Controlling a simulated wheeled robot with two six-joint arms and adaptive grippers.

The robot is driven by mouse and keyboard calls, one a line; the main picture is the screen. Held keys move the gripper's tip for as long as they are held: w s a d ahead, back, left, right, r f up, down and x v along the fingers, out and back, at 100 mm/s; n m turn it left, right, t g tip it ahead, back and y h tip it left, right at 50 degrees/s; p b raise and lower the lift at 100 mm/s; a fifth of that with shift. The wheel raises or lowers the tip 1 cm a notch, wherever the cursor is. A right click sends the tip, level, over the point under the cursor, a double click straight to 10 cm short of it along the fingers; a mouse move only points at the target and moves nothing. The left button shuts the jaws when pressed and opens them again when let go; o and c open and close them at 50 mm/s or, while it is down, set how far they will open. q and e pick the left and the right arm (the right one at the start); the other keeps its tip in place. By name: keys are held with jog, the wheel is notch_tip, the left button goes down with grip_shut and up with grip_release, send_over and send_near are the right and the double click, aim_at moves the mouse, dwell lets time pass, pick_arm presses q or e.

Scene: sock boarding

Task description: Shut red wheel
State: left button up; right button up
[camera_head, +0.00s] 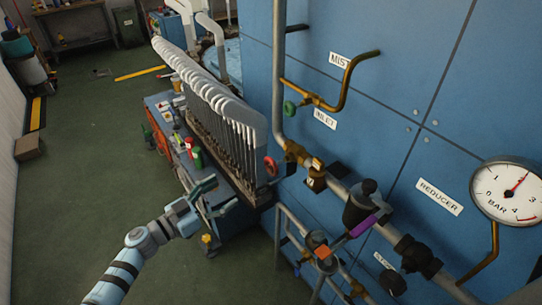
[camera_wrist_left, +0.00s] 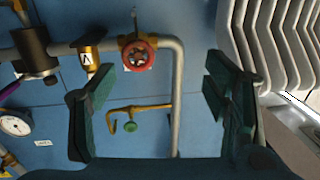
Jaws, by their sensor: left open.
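The red wheel (camera_head: 270,166) is a small handwheel on the brass valve at the pipe bend on the blue wall. It also shows in the left wrist view (camera_wrist_left: 138,53), nearly face-on, above the middle. My left gripper (camera_head: 222,196) is open and empty, to the left of the wheel and lower in the head view, apart from it. In the left wrist view the two dark green fingers (camera_wrist_left: 158,85) stand wide apart, with the wheel beyond them between their lines. My right gripper is in neither view.
A rack of white-topped boards (camera_head: 215,100) stands on a cluttered cart left of the wheel. A green wheel (camera_head: 290,108) sits higher on the brass mist pipe. A grey pipe (camera_head: 278,70) runs up the wall. A pressure gauge (camera_head: 505,190) is at right. The green floor at left is largely clear.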

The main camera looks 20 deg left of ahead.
aim_at(269, 166)
pick_arm(q)
jog(key=w+d+r, duration=0.1)
jog(key=w+d, duration=0.2)
jog(key=w+d+r+m+h+b, duration=0.1)
jog(key=w+d, duration=0.3)
jog(key=w+d+r+g+h, duration=0.1)
jog(key=w+d, duration=0.2)
jog(key=d, duration=0.1)
jog(key=shift+w+d+r+m, duration=0.2)
jog(key=shift+w+r+m, duration=0.1)
jog(key=shift+m, duration=0.1)
jog(key=shift+s, duration=0.1)
jog(key=shift+c, duration=0.5)
jog(key=c, duration=1.1)
jog(key=shift+o, duration=0.2)
